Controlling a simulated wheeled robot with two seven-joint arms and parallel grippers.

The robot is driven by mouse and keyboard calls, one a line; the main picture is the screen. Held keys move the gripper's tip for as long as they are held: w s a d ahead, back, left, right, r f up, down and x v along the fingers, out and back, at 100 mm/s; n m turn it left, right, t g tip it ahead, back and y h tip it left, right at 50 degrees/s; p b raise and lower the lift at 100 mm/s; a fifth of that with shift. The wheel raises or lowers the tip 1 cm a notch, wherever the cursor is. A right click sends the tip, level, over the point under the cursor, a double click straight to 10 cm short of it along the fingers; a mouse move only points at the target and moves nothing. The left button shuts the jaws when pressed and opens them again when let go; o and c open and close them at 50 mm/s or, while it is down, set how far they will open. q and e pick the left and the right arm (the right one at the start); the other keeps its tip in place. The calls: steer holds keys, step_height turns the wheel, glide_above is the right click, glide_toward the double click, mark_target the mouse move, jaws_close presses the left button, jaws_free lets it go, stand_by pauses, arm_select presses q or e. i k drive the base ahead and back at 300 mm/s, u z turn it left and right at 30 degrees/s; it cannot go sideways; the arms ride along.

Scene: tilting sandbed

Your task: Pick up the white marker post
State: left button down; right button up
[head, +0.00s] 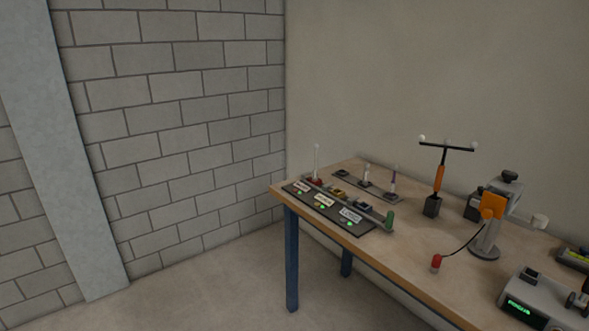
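A slim white post (317,161) stands upright at the far left end of the wooden workbench (345,172), with a red part at its foot. A shorter white post (366,174) stands in a dark narrow rack (378,190) behind, beside a purple-and-white post (394,180). I cannot tell from the view which white one is the marker post. Neither of my grippers is in view.
A dark labelled panel (330,214) with green lights lies along the bench's front left edge, a green cylinder (389,220) at its right end. An orange-handled T-shaped tool (439,178), a grey stand (486,240) and a device with a green display (521,308) stand rightward. Floor left is clear.

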mark_target(315, 178)
steer(key=u, duration=0.55)
steer(key=i, duration=1.05)
steer(key=u, duration=0.2)
